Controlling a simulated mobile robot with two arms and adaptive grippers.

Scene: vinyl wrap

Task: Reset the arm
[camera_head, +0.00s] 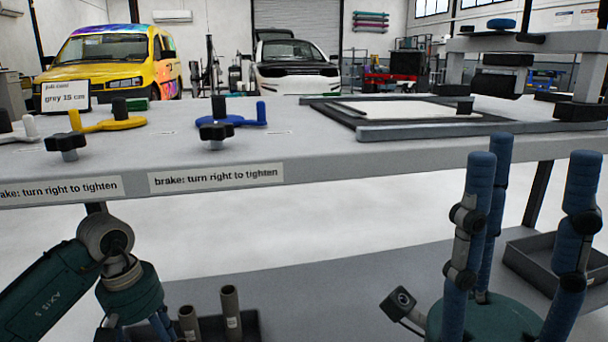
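My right gripper (526,165) points up at the lower right. Its blue fingers stand spread apart from a green palm, with nothing between them, and overlap the workbench's front edge in the picture. My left arm comes in at the lower left, below the bench edge. The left gripper (155,322) hangs down at the bottom edge; only its green body and a bit of blue finger show, and its fingertips are cut off.
The workbench (340,165) spans the view. It carries a blue lever piece (240,121), a yellow one (105,125), black brake knobs (66,142) and a dark frame (440,131). Below are a bin with tubes (230,305) and another bin (535,262).

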